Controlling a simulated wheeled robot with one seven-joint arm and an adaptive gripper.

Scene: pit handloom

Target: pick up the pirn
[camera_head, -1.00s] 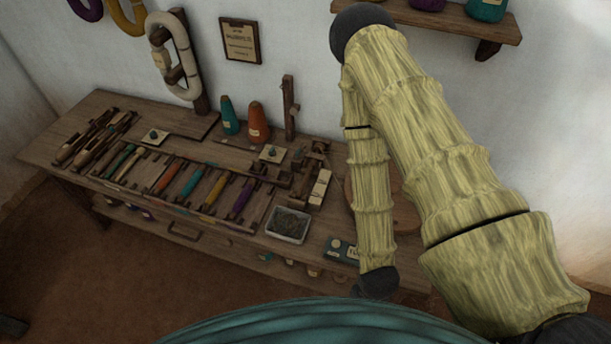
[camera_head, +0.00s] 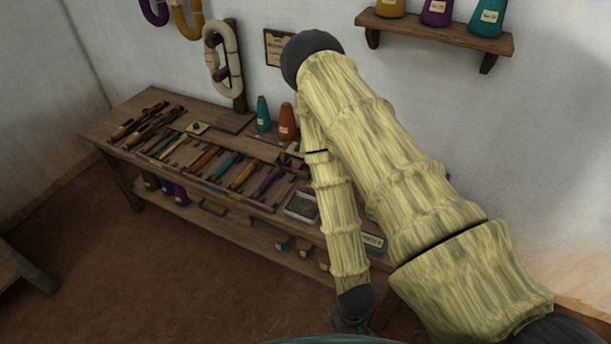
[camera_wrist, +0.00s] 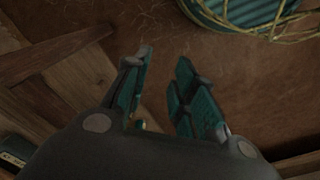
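Several pirns lie side by side in a row on the wooden bench; I cannot tell which one is meant. I see an orange-red pirn (camera_head: 207,157), a teal pirn (camera_head: 225,166), a yellow pirn (camera_head: 242,175) and a purple pirn (camera_head: 267,182). My gripper (camera_wrist: 164,58) shows in the wrist view with its two teal fingers apart and nothing between them. It points down toward the brown floor, in front of the bench. In the head view its dark end (camera_head: 354,310) hangs low, apart from the pirns. No pirn shows in the wrist view.
The bench (camera_head: 112,128) stands against the wall, with a lower shelf. Shuttle-like tools (camera_head: 148,118) lie at its left end. A teal cone (camera_head: 263,114) and an orange cone (camera_head: 288,122) stand behind the pirns. My arm hides the bench's right part. Floor in front is clear.

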